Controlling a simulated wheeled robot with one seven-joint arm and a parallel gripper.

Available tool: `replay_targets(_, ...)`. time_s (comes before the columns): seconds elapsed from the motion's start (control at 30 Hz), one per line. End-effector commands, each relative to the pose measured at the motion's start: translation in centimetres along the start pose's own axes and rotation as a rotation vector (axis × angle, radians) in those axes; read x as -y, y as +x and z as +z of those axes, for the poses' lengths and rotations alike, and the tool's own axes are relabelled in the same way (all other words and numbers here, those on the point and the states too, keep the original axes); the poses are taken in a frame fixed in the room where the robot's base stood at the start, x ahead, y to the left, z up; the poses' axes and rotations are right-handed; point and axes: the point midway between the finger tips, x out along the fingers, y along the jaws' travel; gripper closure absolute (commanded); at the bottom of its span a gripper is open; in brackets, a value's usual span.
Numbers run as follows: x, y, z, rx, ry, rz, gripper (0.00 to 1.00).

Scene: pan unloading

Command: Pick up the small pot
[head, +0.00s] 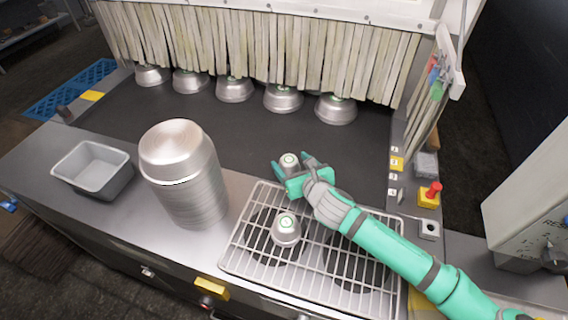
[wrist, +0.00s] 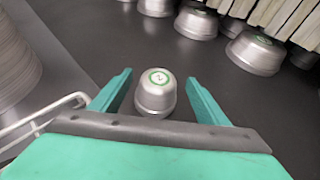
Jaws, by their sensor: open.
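A small silver pot (wrist: 156,98) with a green ring mark on top stands upside down on the dark belt. It sits between the two open fingers of my gripper (wrist: 157,92) in the wrist view, with a gap visible on both sides. In the head view the same small pot (head: 289,161) shows at the fingers of my green gripper (head: 302,163), partly hidden by them. Another small pot (head: 286,231) with a green mark stands on the wire rack in front of my gripper.
A wire rack (head: 238,262) covers the counter's front. A tall stack of metal pans (head: 190,190) and a grey tray (head: 92,166) stand to the left. Several larger pots (head: 336,109) sit along strip curtains (head: 270,45) at the back. A red button (head: 434,189) is at right.

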Motion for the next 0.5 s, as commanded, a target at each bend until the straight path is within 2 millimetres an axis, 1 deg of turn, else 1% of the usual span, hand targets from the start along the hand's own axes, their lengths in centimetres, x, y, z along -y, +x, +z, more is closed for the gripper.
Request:
replay_targets(0.17,-0.1,1.2,0.1,0.001,0.0,0.001,0.31)
replay_targets(0.4,-0.1,4.5,0.1,0.002,0.001,0.002,0.31)
replay_targets(0.5,-0.1,5.5,0.1,0.001,0.001,0.001,0.31)
